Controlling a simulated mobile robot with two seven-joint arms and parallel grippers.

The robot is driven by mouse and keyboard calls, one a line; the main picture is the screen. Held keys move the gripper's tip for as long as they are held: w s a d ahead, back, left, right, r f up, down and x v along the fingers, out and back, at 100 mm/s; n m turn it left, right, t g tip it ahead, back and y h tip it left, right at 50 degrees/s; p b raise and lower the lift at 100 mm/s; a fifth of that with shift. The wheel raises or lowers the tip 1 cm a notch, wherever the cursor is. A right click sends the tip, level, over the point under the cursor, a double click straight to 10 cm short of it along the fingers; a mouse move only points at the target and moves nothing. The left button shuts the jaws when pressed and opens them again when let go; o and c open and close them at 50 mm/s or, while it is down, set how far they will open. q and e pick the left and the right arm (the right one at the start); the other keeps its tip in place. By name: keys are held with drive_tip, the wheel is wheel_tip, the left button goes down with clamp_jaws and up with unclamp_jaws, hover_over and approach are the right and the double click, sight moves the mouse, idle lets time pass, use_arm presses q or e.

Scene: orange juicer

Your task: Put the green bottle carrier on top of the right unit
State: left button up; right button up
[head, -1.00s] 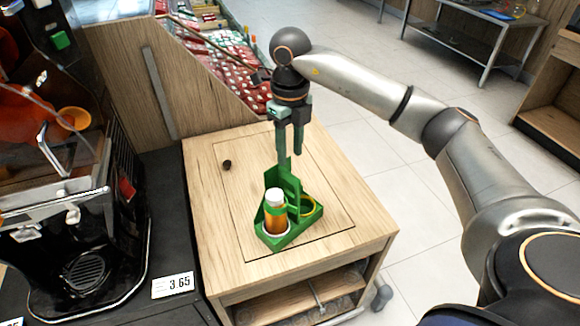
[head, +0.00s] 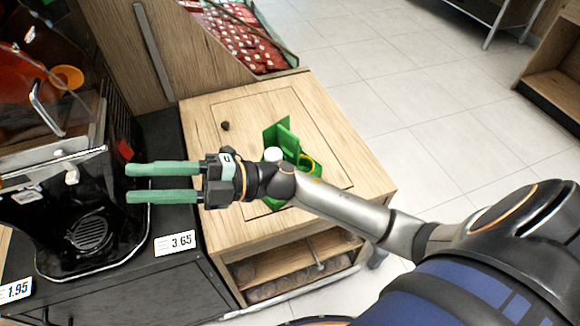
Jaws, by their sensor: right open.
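The green bottle carrier (head: 283,133) stands on the wooden top of the right unit (head: 213,115). A bottle with a white cap (head: 272,154) sits in it, and the bottle's body is hidden behind my right arm. An empty ring of the carrier shows on its right side. My right gripper (head: 128,183) is open and empty, its two green fingers pointing left over the black juicer base. It is well to the left of the carrier and apart from it. My left gripper is not in view.
The orange juicer (head: 90,235) stands at the left on a dark counter with price tags (head: 174,243). A small dark round thing (head: 225,126) lies on the wooden top. A sloped bin of red goods (head: 245,40) is behind. Clear tiled floor lies to the right.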

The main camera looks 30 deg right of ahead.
drive_tip(key=w+d+f+m+t+h, duration=0.2)
drive_tip(key=d+f+m+t+h, duration=0.35)
drive_tip(key=f+m, duration=0.35)
drive_tip(key=w+d+f+m+t+h, duration=0.2)
drive_tip(key=d+f+m+t+h, duration=0.35)
drive_tip(key=m, duration=0.45)
drive_tip(key=s+d+f+m+g+h, duration=0.2)
drive_tip(key=s+f+m+g+h, duration=0.2)
drive_tip(key=s+f, duration=0.4)
drive_tip(key=s+d+f+m+g+h, duration=0.3)
drive_tip(key=s+f, duration=0.4)
drive_tip(key=f, duration=0.6)
drive_tip(key=shift+s+d+f+m+g+h, duration=0.2)
drive_tip(key=shift+s+f+m+g+h, duration=0.2)
drive_tip(key=shift+m+g+h, duration=0.15)
wheel_tip(320, 180, up, 5)
drive_tip(key=p, duration=0.4)
drive_tip(key=shift+f+p, duration=0.15)
drive_tip(key=shift+p, duration=0.15)
